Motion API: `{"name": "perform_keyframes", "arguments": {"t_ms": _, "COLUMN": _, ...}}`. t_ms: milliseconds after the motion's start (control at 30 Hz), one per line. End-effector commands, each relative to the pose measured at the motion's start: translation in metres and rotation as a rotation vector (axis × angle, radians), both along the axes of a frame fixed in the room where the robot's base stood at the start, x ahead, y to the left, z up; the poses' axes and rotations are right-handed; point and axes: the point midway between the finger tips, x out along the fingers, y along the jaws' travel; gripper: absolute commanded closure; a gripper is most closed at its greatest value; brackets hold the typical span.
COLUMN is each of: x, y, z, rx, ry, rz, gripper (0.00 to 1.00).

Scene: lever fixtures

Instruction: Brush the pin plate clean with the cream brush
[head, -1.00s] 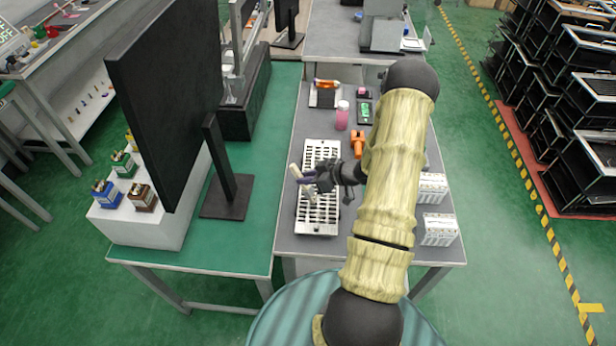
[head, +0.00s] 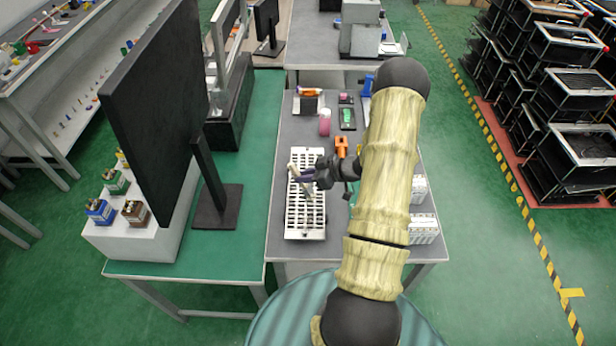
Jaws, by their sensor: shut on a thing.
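The pin plate (head: 291,222) is a pale metal plate with rows of dark slots, lying on the grey bench top. My gripper (head: 308,174) is over the upper middle of the plate, reaching in from the right. It is shut on the cream brush (head: 313,200), which slants down over the plate, its upper end left of the fingers and its lower end toward the plate's right edge. I cannot tell whether the brush touches the plate. My gripper and arm hide part of the plate's right side.
An orange tool (head: 341,146) lies behind the plate. A pink bottle (head: 325,123) and a green item on a dark tray (head: 347,118) are farther back. White boxes (head: 424,229) stand at the right bench edge. A black monitor (head: 158,110) stands on the left table.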

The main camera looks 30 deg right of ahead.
Motion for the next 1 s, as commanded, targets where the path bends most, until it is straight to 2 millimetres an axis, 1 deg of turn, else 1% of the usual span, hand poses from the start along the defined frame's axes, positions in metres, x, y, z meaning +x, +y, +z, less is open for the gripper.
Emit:
{"name": "perform_keyframes", "arguments": {"t_ms": 33, "x": 0.000, "y": 0.001, "z": 0.009, "rx": 0.000, "ry": 0.000, "rz": 0.001, "gripper": 1.00}}
{"name": "perform_keyframes", "arguments": {"t_ms": 100, "x": 0.000, "y": 0.001, "z": 0.016, "rx": -0.001, "ry": -0.001, "rz": 0.002, "gripper": 1.00}}
{"name": "perform_keyframes", "arguments": {"t_ms": 300, "x": 0.000, "y": 0.000, "z": 0.028, "rx": -0.001, "ry": -0.001, "rz": 0.001, "gripper": 1.00}}
{"name": "perform_keyframes", "arguments": {"t_ms": 1000, "x": 0.003, "y": 0.007, "z": 0.029, "rx": 0.001, "ry": 0.000, "rz": 0.006, "gripper": 1.00}}
